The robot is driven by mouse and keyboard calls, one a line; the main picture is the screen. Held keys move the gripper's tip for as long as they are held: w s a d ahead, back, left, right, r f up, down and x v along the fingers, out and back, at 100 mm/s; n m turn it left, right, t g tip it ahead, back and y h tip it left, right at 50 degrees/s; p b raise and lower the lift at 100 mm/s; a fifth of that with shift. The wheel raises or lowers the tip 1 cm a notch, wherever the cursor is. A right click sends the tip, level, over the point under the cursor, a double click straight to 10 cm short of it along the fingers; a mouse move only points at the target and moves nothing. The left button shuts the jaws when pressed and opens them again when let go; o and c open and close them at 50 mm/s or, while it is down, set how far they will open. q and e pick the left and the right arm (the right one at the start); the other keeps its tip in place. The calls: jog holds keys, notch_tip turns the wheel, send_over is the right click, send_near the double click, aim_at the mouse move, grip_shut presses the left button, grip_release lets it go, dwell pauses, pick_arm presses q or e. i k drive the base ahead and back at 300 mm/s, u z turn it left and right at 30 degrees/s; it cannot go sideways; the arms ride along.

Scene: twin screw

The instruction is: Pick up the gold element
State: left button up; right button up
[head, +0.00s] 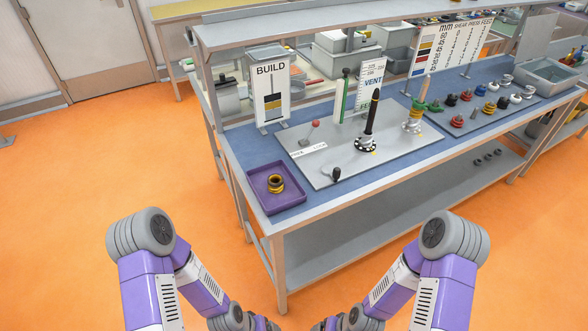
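A small gold and black ring-shaped piece (276,184) lies in the shallow purple tray (296,197) at the bench's near left corner. My two purple and grey arms are folded at the bottom of the head view, short of the bench. Both grippers are out of the picture.
A grey plate (335,170) on the bench carries a black upright shaft (371,118), a red-knobbed lever (315,124) and a black-knobbed crank (336,173). A BUILD sign (271,92) stands behind. A grey bin (550,77) is at right. Orange floor is clear at left.

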aim_at(488, 109)
jog(key=z, duration=1.3)
